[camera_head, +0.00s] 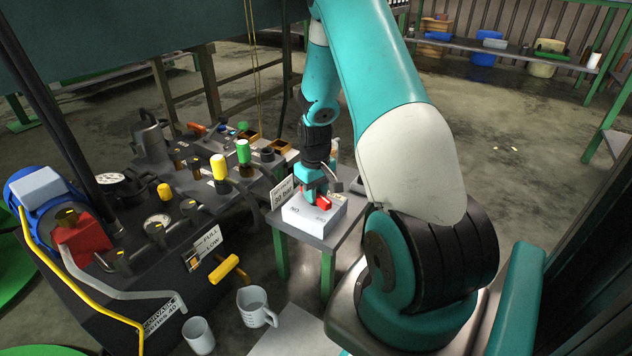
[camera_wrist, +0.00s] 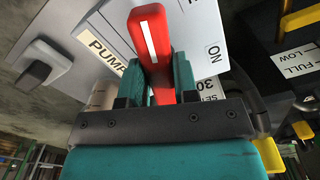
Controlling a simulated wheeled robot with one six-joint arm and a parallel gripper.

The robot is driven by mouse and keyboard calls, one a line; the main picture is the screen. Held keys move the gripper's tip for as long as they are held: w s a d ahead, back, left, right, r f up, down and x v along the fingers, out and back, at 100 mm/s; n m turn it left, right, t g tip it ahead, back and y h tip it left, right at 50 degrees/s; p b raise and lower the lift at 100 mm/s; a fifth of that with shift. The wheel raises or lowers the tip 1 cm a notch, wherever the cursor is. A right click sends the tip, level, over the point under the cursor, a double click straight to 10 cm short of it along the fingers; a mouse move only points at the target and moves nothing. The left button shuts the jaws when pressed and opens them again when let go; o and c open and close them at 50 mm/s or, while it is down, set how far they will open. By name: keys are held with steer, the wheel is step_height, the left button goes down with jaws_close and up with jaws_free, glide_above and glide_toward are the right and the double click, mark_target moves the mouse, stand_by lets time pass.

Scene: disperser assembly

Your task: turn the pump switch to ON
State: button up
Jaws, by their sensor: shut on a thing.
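The pump switch is a red lever with a white line, mounted on a pale grey box (camera_head: 309,216) on a small table. In the wrist view the red switch lever (camera_wrist: 151,45) stands between the two teal fingers of my gripper (camera_wrist: 160,80), which is shut on it. The lever points up in that view, leaning slightly left.
A dark machine with yellow and green knobs (camera_head: 243,152), gauges and a "FULL / LOW" plate (camera_head: 205,246) stands left of the small table (camera_head: 318,243). A grey mug (camera_head: 256,306) and a cup (camera_head: 199,335) are in front. A dark knob (camera_wrist: 36,72) shows in the wrist view.

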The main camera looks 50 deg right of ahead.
steer(key=m+p, duration=0.3)
steer(key=p, duration=0.1)
steer(key=shift+r+m, duration=0.3)
steer(key=shift+m, duration=0.1)
steer(key=m+p, duration=0.3)
steer(key=shift+m, duration=0.3)
steer(key=m+p, duration=0.2)
steer(key=m, duration=0.1)
steer(key=shift+f+m+p, duration=0.1)
steer(key=shift+m+p, duration=0.2)
steer(key=shift+p, duration=0.1)
steer(key=shift+f+m+p, duration=0.1)
steer(key=shift+m+p, duration=0.8)
steer(key=shift+m, duration=0.9)
steer(key=o, duration=0.9)
